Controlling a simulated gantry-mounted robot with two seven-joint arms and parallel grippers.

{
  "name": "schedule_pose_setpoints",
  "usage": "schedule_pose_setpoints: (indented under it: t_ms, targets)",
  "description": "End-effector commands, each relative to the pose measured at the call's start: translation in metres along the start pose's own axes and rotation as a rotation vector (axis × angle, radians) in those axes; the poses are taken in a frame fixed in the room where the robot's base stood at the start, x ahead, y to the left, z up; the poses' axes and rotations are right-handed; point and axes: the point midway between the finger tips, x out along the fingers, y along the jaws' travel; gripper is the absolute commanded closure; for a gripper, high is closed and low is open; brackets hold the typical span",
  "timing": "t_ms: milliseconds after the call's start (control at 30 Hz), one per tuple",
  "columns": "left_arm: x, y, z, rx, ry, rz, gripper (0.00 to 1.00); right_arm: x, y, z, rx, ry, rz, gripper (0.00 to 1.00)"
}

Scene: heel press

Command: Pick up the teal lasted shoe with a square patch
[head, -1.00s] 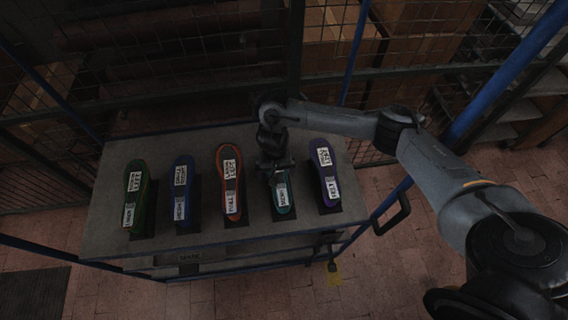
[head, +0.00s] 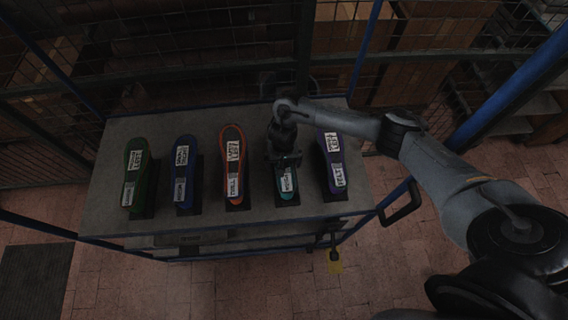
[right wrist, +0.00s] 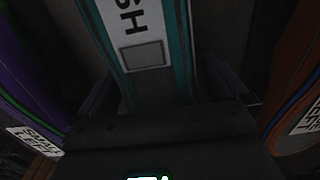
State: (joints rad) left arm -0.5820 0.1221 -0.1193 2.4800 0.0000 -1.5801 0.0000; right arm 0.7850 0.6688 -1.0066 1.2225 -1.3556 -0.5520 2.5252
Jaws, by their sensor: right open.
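The teal lasted shoe (head: 288,190) stands on the bench, fourth from the left, with its upper part hidden under my right gripper (head: 284,160). In the right wrist view the teal shoe (right wrist: 184,62) shows a white label with dark letters and a grey square patch (right wrist: 143,56). My right gripper (right wrist: 168,92) is open, with one finger on each side of the shoe. I cannot tell whether the fingers touch it. My left gripper is not in view.
A purple shoe (head: 329,146) stands close to the right of the teal one, an orange shoe (head: 233,143) to its left. Blue (head: 184,176) and green (head: 136,170) shoes stand further left. A wire mesh fence runs behind the bench (head: 110,160).

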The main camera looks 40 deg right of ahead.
Motion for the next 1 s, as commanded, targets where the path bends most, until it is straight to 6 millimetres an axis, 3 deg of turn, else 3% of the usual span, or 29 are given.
schedule_pose_setpoints:
  t_ms: [167, 433, 1000]
  targets:
    - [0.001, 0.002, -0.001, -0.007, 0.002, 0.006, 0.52, 0.016, 0.0, 0.0, 0.0, 0.0, 0.001, 0.0]
    - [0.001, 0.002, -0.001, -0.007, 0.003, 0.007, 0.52, 0.018, 0.0, 0.0, 0.0, 0.001, -0.001, 0.0]
    - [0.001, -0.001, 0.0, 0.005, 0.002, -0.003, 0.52, 0.018, 0.0, 0.0, 0.0, 0.0, -0.001, 0.86]
